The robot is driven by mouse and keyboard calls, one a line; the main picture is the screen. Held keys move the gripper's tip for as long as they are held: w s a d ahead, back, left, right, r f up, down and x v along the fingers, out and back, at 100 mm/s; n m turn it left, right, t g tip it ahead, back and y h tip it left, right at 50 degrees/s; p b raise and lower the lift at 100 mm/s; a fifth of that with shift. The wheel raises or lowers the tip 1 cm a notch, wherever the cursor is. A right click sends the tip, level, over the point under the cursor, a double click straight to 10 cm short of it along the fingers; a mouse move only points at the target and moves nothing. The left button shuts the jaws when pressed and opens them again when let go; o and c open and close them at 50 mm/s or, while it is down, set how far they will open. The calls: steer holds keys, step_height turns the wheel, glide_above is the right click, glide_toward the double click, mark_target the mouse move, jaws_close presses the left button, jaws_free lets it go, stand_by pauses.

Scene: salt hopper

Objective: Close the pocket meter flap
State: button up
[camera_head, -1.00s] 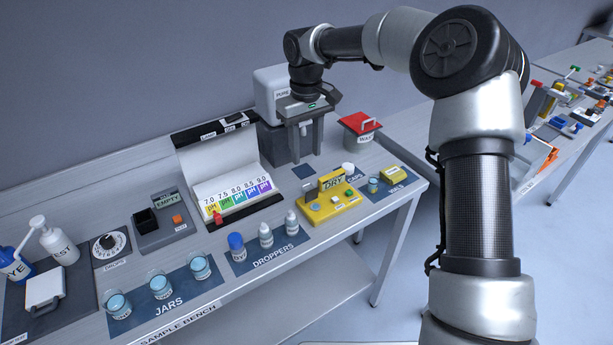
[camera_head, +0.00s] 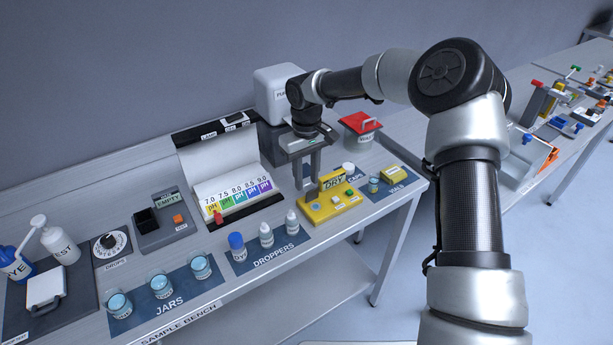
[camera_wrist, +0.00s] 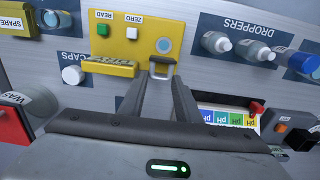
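The pocket meter (camera_head: 322,212) is a yellow unit on the bench with buttons and a round well. Its yellow flap (camera_head: 332,180), marked DRY, stands raised at the meter's back edge. In the wrist view the meter (camera_wrist: 122,36) shows READ and ZERO buttons, and the flap (camera_wrist: 110,67) is seen nearly edge-on, left of the fingers. My gripper (camera_head: 305,184) points down behind the meter, beside the flap. Whether a finger touches the meter or flap I cannot tell.
A white cap (camera_head: 348,168) stands right of the flap, with the red-lidded waste bin (camera_head: 360,123) behind. Droppers (camera_head: 265,234) stand front left of the meter. The pH colour chart (camera_head: 235,197) is to the left. A vials mat (camera_head: 405,182) lies to the right.

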steer(key=shift+c, duration=1.4)
